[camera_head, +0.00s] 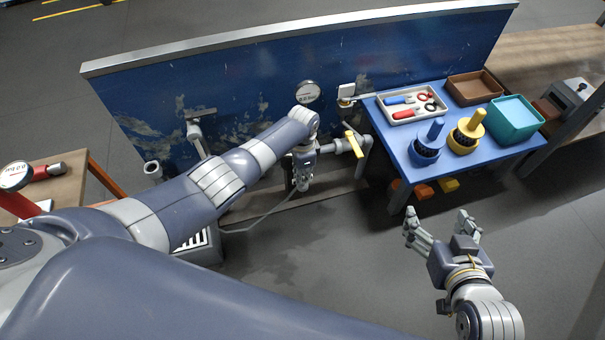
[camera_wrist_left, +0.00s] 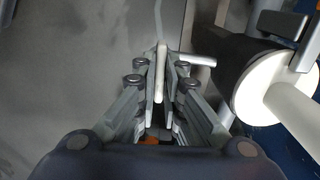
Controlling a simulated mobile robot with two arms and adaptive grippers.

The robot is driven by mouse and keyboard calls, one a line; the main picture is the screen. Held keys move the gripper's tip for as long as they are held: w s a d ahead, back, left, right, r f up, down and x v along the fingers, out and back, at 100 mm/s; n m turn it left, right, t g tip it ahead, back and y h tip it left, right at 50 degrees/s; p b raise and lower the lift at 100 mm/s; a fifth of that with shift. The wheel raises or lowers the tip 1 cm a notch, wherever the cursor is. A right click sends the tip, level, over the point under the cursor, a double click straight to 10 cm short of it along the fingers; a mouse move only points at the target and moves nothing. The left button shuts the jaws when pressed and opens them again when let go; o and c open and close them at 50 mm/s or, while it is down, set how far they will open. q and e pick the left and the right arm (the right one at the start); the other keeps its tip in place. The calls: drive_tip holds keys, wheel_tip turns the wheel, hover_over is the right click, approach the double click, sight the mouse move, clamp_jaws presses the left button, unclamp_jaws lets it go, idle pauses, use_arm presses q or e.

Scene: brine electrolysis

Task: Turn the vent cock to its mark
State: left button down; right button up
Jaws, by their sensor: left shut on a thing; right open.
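My left gripper (camera_head: 302,184) points down in front of the blue panel, beside grey pipework. In the left wrist view its fingers (camera_wrist_left: 162,75) are closed on a thin pale bar (camera_wrist_left: 161,72), which looks like the lever of the vent cock. A short grey rod runs right from beside the fingertips. A dark pipe with a white round flange (camera_wrist_left: 262,86) lies right of the fingers. The cock's body and its mark cannot be made out. In the head view, my arm hides part of the pipework. My right gripper (camera_head: 438,220) is open and empty over the floor.
A yellow handle (camera_head: 354,144) sits on pipework just right of my left gripper. A round gauge (camera_head: 308,93) is on the blue panel (camera_head: 250,85). A blue table (camera_head: 400,168) at right holds a tool tray, brushes and bins.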

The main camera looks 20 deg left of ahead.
idle(0.4)
use_arm(q)
drive_tip(key=c, duration=1.7)
unclamp_jaws()
wheel_tip(320, 180, up, 12)
